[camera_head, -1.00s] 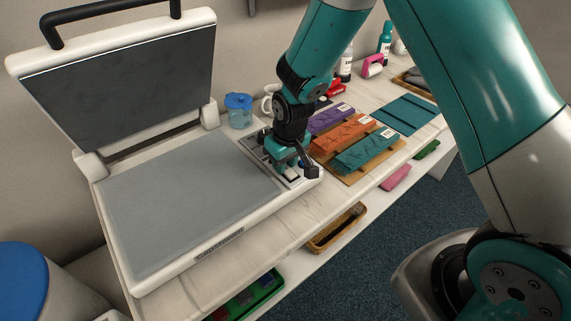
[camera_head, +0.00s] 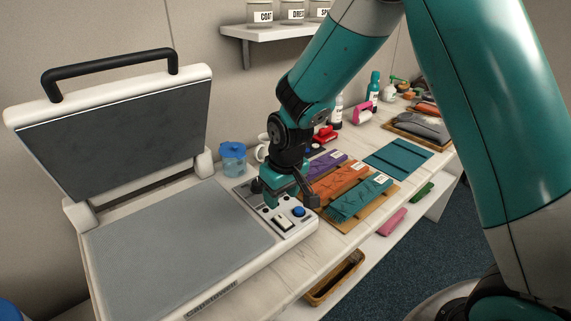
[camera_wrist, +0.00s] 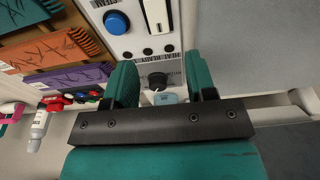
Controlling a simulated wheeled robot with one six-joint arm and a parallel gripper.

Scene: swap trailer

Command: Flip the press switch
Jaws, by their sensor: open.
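The press (camera_head: 190,245) is white, with a grey lower plate and its lid (camera_head: 120,125) raised. Its control panel (camera_head: 262,218) is at the right side. The white press switch (camera_head: 284,222) sits on the panel beside a round blue button (camera_head: 299,211). The switch also shows at the top of the wrist view (camera_wrist: 156,14), with the blue button (camera_wrist: 116,22) left of it. I cannot tell which way the switch is set. My gripper (camera_wrist: 162,68) is open and empty, with a black knob (camera_wrist: 157,80) between its teal fingers in the wrist view. The switch is beyond the fingertips.
A blue-lidded cup (camera_head: 232,158) stands behind the panel. Purple, orange and teal folded cloths (camera_head: 342,180) lie on a wooden board to the right. Bottles (camera_head: 374,90) stand farther back. A wooden tray (camera_head: 335,278) is below the tabletop.

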